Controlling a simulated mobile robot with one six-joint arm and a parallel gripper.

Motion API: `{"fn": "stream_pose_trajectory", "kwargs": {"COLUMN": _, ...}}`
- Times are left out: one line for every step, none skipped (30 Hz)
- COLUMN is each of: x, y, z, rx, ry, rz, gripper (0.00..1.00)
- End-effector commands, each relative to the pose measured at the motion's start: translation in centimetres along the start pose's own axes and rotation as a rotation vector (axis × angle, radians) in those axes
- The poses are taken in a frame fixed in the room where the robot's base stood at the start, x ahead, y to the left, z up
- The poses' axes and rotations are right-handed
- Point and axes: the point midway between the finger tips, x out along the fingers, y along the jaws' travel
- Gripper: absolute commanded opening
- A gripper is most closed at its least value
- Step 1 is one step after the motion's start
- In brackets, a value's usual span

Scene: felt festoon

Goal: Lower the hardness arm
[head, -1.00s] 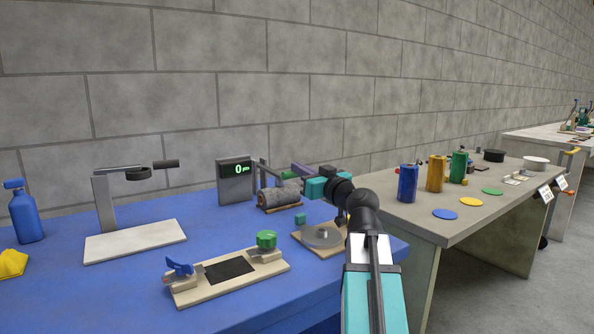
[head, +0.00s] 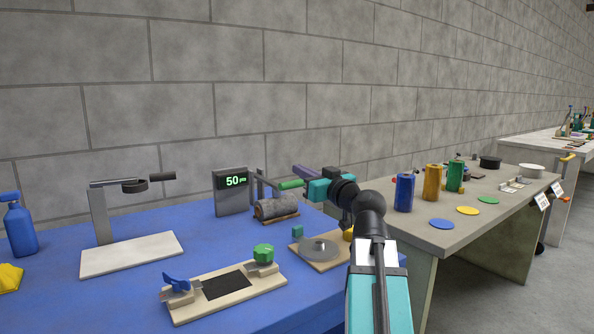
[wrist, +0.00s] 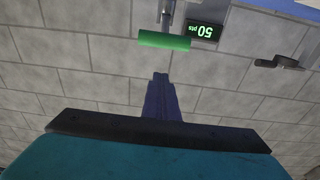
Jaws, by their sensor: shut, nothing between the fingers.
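The hardness tester's display box (head: 234,194) stands at the back of the blue table and reads 50 pts, also in the wrist view (wrist: 204,31). Beside it, a grey arm ends in a green handle (head: 291,184), just above a grey felt roll (head: 275,208) on a wooden base. The handle also shows in the wrist view (wrist: 164,39). My gripper (head: 302,171), with purple fingers, is shut and empty close to the handle. In the wrist view, a gap shows between the fingertips (wrist: 160,76) and the handle.
A wooden board with a green knob (head: 263,253) and a round disc on a base (head: 318,249) lie in front. A stand with a dark ring (head: 135,186) is at left. Cans (head: 404,193) stand on the right-hand table. The wall is behind.

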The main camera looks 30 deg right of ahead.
Motion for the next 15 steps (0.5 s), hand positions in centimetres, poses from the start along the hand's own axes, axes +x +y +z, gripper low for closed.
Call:
{"fn": "stream_pose_trajectory", "kwargs": {"x": -0.8, "y": 0.0, "z": 0.0, "rx": 0.000, "ry": 0.001, "rz": 0.003, "gripper": 0.00}}
{"fn": "stream_pose_trajectory", "kwargs": {"x": -1.1, "y": 0.0, "z": 0.0, "rx": 0.000, "ry": 0.001, "rz": 0.002, "gripper": 0.00}}
{"fn": "stream_pose_trajectory", "kwargs": {"x": -1.6, "y": -0.1, "z": 0.1, "rx": 0.000, "ry": 0.001, "rz": 0.002, "gripper": 0.00}}
{"fn": "stream_pose_trajectory", "kwargs": {"x": -1.9, "y": -0.1, "z": 0.1, "rx": 0.000, "ry": 0.001, "rz": 0.001, "gripper": 0.00}}
{"fn": "stream_pose_trajectory", "kwargs": {"x": -2.3, "y": -0.1, "z": 0.1, "rx": 0.000, "ry": 0.001, "rz": 0.001, "gripper": 0.00}}
{"fn": "stream_pose_trajectory", "kwargs": {"x": -2.7, "y": -0.1, "z": 0.1, "rx": 0.000, "ry": 0.001, "rz": 0.001, "gripper": 0.00}}
{"fn": "stream_pose_trajectory", "kwargs": {"x": -3.1, "y": -0.1, "z": 0.1, "rx": 0.000, "ry": 0.001, "rz": 0.002, "gripper": 0.00}}
{"fn": "stream_pose_trajectory", "kwargs": {"x": -3.4, "y": -0.1, "z": 0.2, "rx": 0.000, "ry": 0.001, "rz": 0.002, "gripper": 0.00}}
{"fn": "stream_pose_trajectory", "kwargs": {"x": -3.9, "y": -0.1, "z": 0.2, "rx": 0.000, "ry": 0.001, "rz": 0.002, "gripper": 0.00}}
{"fn": "stream_pose_trajectory", "kwargs": {"x": -4.2, "y": -0.1, "z": 0.2, "rx": -0.001, "ry": 0.001, "rz": 0.001, "gripper": 0.00}}
{"fn": "stream_pose_trajectory", "kwargs": {"x": -4.5, "y": -0.1, "z": 0.3, "rx": -0.001, "ry": 0.001, "rz": 0.001, "gripper": 0.00}}
{"fn": "stream_pose_trajectory", "kwargs": {"x": -4.8, "y": 0.0, "z": 0.5, "rx": -0.001, "ry": 0.001, "rz": 0.001, "gripper": 0.00}}
{"fn": "stream_pose_trajectory", "kwargs": {"x": -4.9, "y": 0.0, "z": 0.6, "rx": -0.001, "ry": 0.002, "rz": 0.000, "gripper": 0.00}}
{"fn": "stream_pose_trajectory", "kwargs": {"x": -5.1, "y": 0.0, "z": 0.6, "rx": -0.001, "ry": 0.002, "rz": 0.000, "gripper": 0.00}}
{"fn": "stream_pose_trajectory", "kwargs": {"x": -5.3, "y": 0.0, "z": 0.6, "rx": -0.002, "ry": 0.003, "rz": 0.000, "gripper": 0.00}}
